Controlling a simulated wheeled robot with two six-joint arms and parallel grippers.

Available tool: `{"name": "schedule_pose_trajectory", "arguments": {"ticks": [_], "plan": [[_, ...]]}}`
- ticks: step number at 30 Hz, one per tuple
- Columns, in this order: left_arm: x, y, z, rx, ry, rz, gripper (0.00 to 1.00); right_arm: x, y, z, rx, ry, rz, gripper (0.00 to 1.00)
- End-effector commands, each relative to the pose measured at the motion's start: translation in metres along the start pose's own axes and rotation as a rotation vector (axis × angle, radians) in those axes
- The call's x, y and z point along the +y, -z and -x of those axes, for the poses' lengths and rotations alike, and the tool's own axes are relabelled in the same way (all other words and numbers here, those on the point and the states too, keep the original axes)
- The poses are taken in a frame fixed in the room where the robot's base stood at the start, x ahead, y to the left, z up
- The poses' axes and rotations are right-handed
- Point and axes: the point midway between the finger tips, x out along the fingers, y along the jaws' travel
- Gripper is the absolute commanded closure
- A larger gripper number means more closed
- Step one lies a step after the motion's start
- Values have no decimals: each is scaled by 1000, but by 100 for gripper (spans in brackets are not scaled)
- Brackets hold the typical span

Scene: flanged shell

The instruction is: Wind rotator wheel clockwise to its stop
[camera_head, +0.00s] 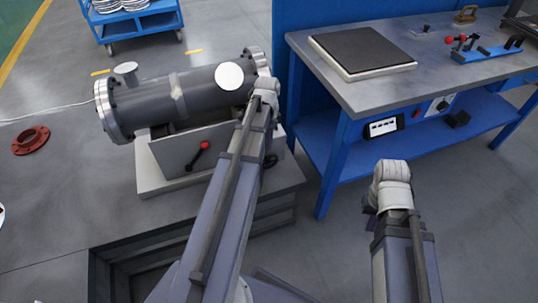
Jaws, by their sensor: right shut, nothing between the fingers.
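The grey flanged shell (200,92) lies level on a rotator stand with a pale base (165,185). A small dark round part, seemingly the rotator wheel (268,161), shows at the stand's right end, partly hidden by my left arm. A black lever with a red knob (205,145) is on the stand's front plate. My left arm reaches up to the shell's right flange in the picture; its gripper is hidden behind the arm.
A blue workbench (345,95) at the right bears a black-topped plate (362,50) and a blue fixture with red knobs (485,48). A red flange ring (30,140) lies at the left. A blue cart (130,20) stands behind. Floor around my right arm is clear.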

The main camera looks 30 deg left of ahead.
Motion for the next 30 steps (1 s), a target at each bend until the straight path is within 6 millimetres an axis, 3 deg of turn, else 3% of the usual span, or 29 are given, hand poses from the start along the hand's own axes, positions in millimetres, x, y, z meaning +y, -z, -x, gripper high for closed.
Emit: {"name": "schedule_pose_trajectory", "arguments": {"ticks": [15, 27, 30], "plan": [[0, 0, -65, 0, 0, 0, 70, -5, 4, -64, 0, -4, 1, 100], [0, 0, -69, 0, 0, 0, 70, -5, 4, -68, 0, -6, 2, 100], [0, 0, -69, 0, 0, 0, 80, -5, 4, -68, 0, -6, 1, 100]]}}
